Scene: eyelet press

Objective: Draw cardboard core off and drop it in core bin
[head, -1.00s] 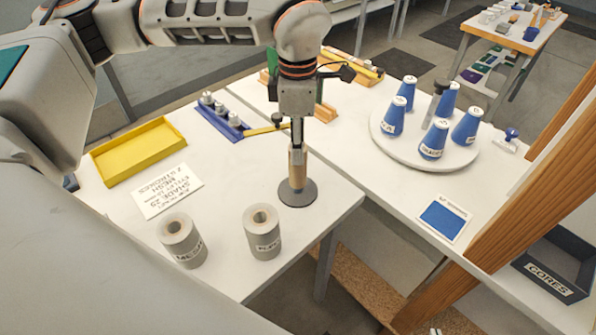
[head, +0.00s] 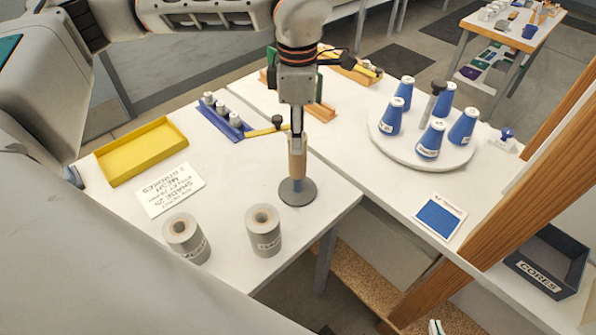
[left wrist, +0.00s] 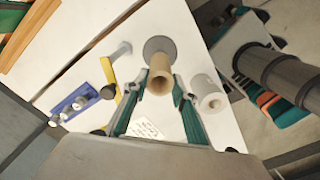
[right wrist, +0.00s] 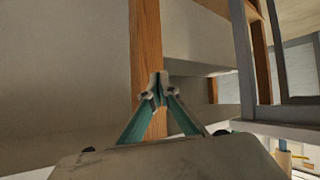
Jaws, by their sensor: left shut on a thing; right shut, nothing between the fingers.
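My left gripper (head: 297,141) is shut on the core's upper part. The left wrist view shows the core's open end (left wrist: 160,78) between the fingers; whether the spindle's top is still inside is hidden. The dark core bin (head: 541,275), labelled CORES, is at the lower right of the head view. My right gripper (right wrist: 157,90) is shut and empty, facing a wooden post.
Two grey rolls (head: 264,232) stand left of the base. A yellow tray (head: 140,158) and a printed card (head: 170,190) lie on the left table. A white turntable (head: 425,152) holds blue cones. Wooden posts (head: 500,215) stand beside the bin.

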